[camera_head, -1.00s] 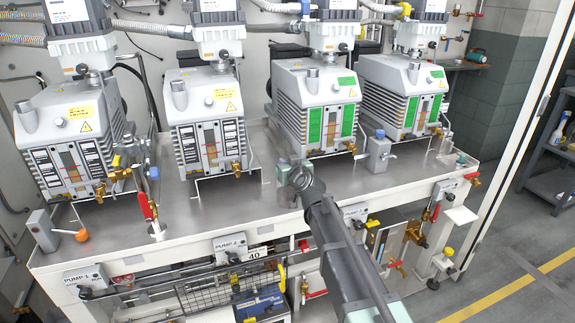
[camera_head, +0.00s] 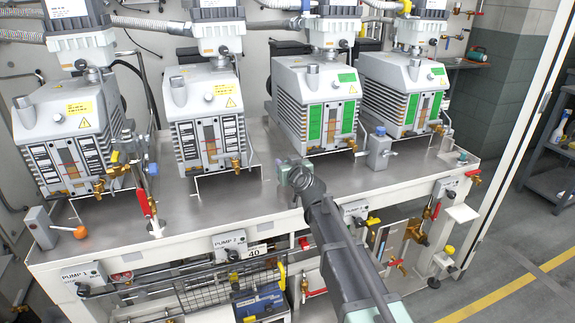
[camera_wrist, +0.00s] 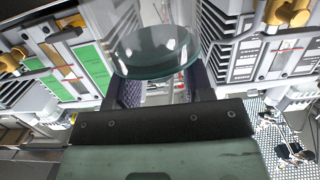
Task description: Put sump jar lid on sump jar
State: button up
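My gripper (camera_wrist: 160,88) fills the lower middle of the wrist view, which shows the scene upside down. A round, green-tinted glass disc, apparently the sump jar lid (camera_wrist: 155,52), sits between its two dark fingers, which appear closed on its sides. Clear glass shows around the disc; I cannot tell whether it belongs to the lid or to a jar. In the head view my gripper (camera_head: 288,170) is over the table's front part, between the second and third pumps. I cannot clearly make out a separate sump jar.
Pumps stand along the back of the metal table (camera_head: 230,205), including the second (camera_head: 205,115) and third (camera_head: 315,105). Brass taps project forward. A red-handled valve (camera_head: 148,205) and an orange-knobbed lever (camera_head: 65,230) are at left. A grey fitting (camera_head: 379,150) stands at right.

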jog(key=shift+o, duration=0.3)
jog(key=p+v, duration=0.1)
jog(key=v, duration=0.9)
jog(key=shift+s+p, duration=0.3)
jog(key=shift+s, duration=0.1)
jog(key=shift+d, duration=0.15)
